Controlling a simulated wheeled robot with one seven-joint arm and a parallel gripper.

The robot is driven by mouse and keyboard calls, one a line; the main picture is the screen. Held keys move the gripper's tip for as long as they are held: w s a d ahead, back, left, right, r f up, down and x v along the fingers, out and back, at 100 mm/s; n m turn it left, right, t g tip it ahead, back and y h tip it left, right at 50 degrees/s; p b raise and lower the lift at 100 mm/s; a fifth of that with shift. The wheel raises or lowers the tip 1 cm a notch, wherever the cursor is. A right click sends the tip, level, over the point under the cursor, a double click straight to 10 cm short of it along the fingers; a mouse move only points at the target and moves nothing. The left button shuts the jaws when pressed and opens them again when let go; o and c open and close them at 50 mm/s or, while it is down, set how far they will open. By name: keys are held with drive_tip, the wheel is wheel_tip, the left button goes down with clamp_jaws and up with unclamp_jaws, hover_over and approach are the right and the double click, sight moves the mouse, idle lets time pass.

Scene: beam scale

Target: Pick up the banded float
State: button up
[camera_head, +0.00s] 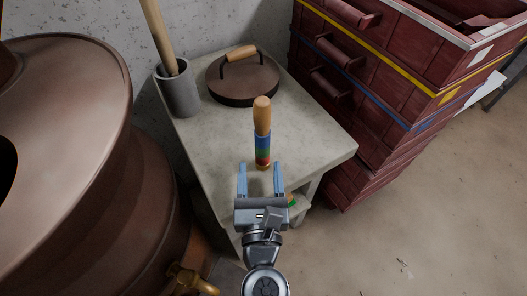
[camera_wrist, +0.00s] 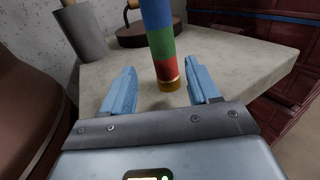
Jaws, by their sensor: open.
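The banded float (camera_head: 262,135) stands upright on the pale stone table in the head view. It has a wooden rounded top, blue, green and red bands below, and a brass-coloured foot. In the wrist view the float (camera_wrist: 162,45) rises between and beyond my fingers, its top cut off by the frame. My gripper (camera_head: 261,172) is open, with its two blue fingers pointing toward the float's lower part. In the wrist view my gripper (camera_wrist: 164,84) has nothing held between its fingers.
The stone table (camera_head: 315,135) also bears a round dark lid (camera_head: 242,82) with a wooden handle, and a grey pot (camera_head: 179,92) holding a wooden shaft. A copper vessel (camera_head: 75,110) stands left. Stacked red crates (camera_head: 375,75) stand right. The table's right part is bare.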

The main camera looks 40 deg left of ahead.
sight(263, 158)
drive_tip(key=x, duration=0.5)
drive_tip(key=shift+w+d+r+p, duration=0.2)
drive_tip(key=shift+w+r+p, duration=0.05)
drive_tip(key=shift+p, duration=0.1)
drive_tip(key=c, duration=1)
drive_tip(key=shift+c, duration=0.3)
drive_tip(key=shift+r, duration=0.15)
